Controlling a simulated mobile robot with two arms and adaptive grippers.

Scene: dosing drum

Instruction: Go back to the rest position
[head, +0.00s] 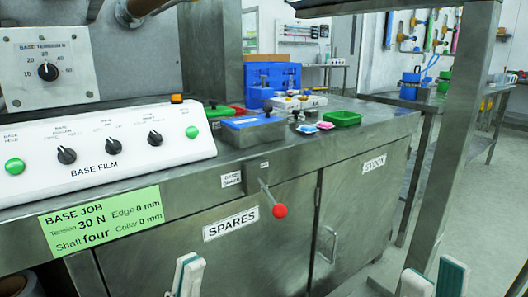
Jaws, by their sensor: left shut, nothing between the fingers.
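My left gripper (188,272) shows at the bottom edge, in front of the cabinet below the bench. Its pale fingertips with green edges are together and hold nothing. My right gripper (435,278) shows at the bottom right, in front of the floor. Its two fingertips stand apart with nothing seen between them. Only the tips of both grippers show. Both are low, in front of the bench and clear of the things on top of it.
The steel bench (370,135) carries a BASE FILM panel (100,150), a blue box (252,130) and a green tray (342,118). A red-knobbed lever (280,211) sticks out above the SPARES door (260,255). A steel post (462,130) rises at right; open floor (495,200) lies beyond.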

